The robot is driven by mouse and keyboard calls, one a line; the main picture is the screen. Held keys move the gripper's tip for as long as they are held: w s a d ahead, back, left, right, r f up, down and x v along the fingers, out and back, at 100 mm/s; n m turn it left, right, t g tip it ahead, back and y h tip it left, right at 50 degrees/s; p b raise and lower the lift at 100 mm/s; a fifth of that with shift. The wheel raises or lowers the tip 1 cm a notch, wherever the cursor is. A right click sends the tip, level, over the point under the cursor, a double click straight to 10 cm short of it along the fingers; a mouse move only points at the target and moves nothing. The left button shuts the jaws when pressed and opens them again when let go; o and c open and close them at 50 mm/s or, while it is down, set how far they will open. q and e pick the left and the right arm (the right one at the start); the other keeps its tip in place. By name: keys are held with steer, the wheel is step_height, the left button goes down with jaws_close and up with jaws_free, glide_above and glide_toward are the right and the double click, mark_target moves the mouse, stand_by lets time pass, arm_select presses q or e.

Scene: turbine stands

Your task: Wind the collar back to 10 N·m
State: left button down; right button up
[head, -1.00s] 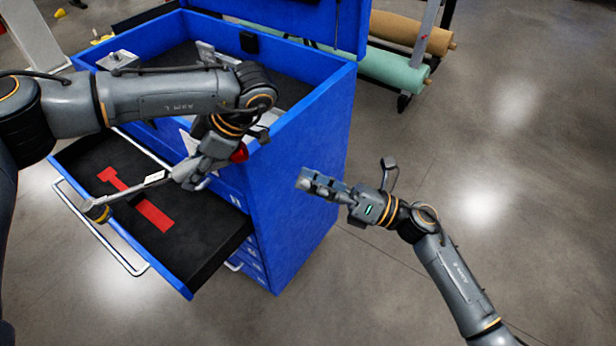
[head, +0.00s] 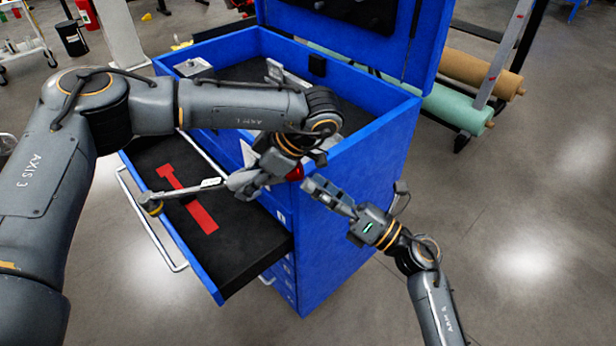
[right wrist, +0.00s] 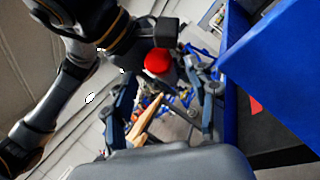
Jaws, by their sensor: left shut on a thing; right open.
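A torque wrench (head: 183,191) is held above the open drawer, its head towards the drawer's front. My left gripper (head: 243,182) is shut on its shaft. A red rounded part (head: 296,173) shows just beyond that gripper, in line with the wrench, and looks like its collar end. In the right wrist view the red part (right wrist: 158,62) lies ahead, near the gap between the fingers. My right gripper (head: 328,194) is open and empty beside the red part, apart from it in the head view; its spread fingers also show in the right wrist view (right wrist: 168,108). The scale is too small to read.
The blue tool cabinet (head: 355,235) stands close behind both grippers. Its open drawer (head: 255,262) has black foam with a red tool-shaped recess (head: 190,205). Green (head: 458,107) and tan (head: 490,77) rolls lie behind. The floor at right is clear.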

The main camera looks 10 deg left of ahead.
steer(key=shift+x, duration=1.4)
steer(key=c, duration=1.1)
steer(key=shift+c, duration=0.2)
arm_select(q)
steer(key=shift+r, duration=0.1)
arm_select(e)
steer(key=shift+d+m+t+h, duration=0.1)
steer(key=shift+m+t+h, duration=0.55)
steer(key=shift+m, duration=0.35)
steer(key=o, duration=1.1)
steer(key=shift+o, duration=0.2)
steer(key=shift+s, duration=0.1)
steer(key=v, duration=1.2)
